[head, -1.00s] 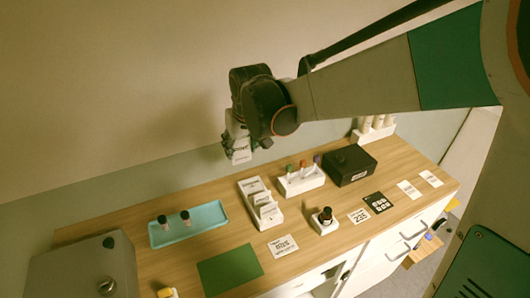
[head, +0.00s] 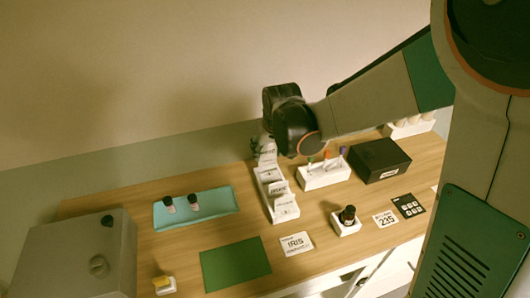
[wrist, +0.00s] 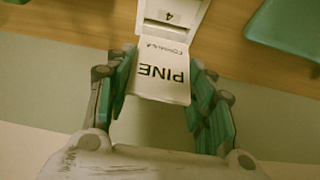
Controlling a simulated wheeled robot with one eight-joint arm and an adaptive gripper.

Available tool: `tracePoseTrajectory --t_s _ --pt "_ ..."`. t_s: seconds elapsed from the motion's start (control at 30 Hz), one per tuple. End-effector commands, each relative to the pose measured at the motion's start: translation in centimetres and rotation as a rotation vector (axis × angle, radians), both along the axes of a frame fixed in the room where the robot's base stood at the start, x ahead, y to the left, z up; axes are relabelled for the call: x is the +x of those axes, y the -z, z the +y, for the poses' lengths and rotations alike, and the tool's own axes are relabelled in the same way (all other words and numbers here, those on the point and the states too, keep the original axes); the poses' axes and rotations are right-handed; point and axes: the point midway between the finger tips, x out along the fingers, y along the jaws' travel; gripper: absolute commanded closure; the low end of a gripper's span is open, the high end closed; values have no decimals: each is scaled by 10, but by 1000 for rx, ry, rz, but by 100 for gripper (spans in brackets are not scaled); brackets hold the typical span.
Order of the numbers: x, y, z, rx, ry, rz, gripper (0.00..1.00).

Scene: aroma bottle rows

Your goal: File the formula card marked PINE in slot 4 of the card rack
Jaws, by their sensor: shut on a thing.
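The white PINE card (wrist: 161,72) is held between the fingers of my gripper (wrist: 163,66), its print upside down in the wrist view. In the head view my gripper (head: 263,147) hangs at the far end of the white card rack (head: 268,206), with the card (head: 267,155) below it. In the wrist view the rack end marked 4 (wrist: 168,16) lies just beyond the card's edge. Whether the card's lower edge is inside slot 4 or only over it, I cannot tell. Other cards (head: 285,201) stand in the nearer slots.
A teal tray (head: 225,199) with two dark-capped bottles is left of the rack. A white holder (head: 325,175) with coloured-top vials and a black box (head: 380,158) are to the right. An IRIS card (head: 297,243) and a green mat (head: 235,266) lie in front.

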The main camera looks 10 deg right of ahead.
Motion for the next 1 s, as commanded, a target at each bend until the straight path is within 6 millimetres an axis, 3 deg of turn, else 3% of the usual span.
tracePoseTrajectory --t_s 0.53,0.93,0.97,1.0 --pt "1 57 0 0 0 0 62" --pt "0 62 0 0 0 0 62" --pt "0 61 0 0 0 0 44" --pt "0 61 0 0 0 0 35"
